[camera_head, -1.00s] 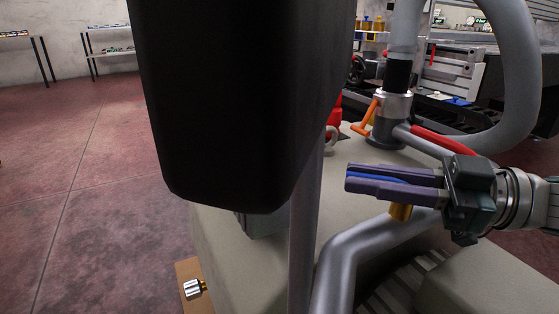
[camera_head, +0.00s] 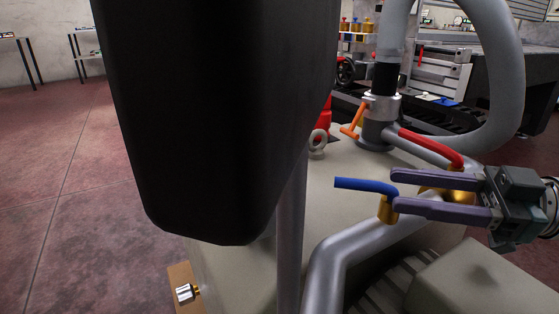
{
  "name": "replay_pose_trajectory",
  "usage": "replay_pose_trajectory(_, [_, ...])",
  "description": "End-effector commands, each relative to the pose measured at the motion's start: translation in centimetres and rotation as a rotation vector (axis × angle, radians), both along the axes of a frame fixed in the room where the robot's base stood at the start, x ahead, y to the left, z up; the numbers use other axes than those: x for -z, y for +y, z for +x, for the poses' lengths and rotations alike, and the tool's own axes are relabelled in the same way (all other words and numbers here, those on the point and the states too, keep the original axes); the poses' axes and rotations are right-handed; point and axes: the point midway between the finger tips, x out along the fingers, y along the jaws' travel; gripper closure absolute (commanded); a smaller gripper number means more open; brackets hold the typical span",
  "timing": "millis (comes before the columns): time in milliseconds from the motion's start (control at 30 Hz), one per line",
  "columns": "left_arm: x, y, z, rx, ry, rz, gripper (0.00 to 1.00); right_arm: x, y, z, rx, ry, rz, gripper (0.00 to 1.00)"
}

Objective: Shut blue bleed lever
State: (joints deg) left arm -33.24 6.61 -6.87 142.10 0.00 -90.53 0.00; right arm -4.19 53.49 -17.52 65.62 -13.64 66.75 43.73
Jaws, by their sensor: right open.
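The blue lever (camera_head: 363,185) sits on a brass valve (camera_head: 388,209) on the grey pipe. Its handle points left, lying nearly level in the picture. My right gripper (camera_head: 395,190) comes in from the right with its two purple fingers spread apart. The fingertips lie near the lever's bend, one above and one below it in the picture; I cannot tell if they touch it. Most of the handle sticks out left of the fingertips. My left gripper is not in view.
A red lever (camera_head: 430,146) lies on a pipe just above my right gripper. An orange lever (camera_head: 354,118) is on the upright hose fitting (camera_head: 379,118). A lifting ring (camera_head: 317,140) stands behind. A large black block (camera_head: 215,110) hides much of the left middle.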

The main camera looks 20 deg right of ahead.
Motion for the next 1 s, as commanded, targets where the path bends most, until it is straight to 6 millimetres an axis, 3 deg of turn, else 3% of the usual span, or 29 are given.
replay_pose_trajectory(200, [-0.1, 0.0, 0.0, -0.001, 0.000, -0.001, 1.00, 0.0, -2.3, -1.8, 0.001, 0.000, -0.001, 0.53])
replay_pose_trajectory(567, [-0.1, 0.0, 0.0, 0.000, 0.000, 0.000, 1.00, 0.0, -2.6, -2.1, 0.000, -0.002, -0.001, 0.53])
replay_pose_trajectory(667, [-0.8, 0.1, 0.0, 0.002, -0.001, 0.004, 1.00, -0.5, -1.8, -2.3, -0.007, -0.010, -0.014, 0.53])
replay_pose_trajectory(800, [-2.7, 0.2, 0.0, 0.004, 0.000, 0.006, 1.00, -1.7, 0.8, -2.9, -0.015, -0.059, -0.102, 0.53])
replay_pose_trajectory(1000, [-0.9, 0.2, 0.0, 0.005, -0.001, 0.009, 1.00, -0.1, 2.7, -3.5, 0.049, -0.209, -0.362, 0.53])
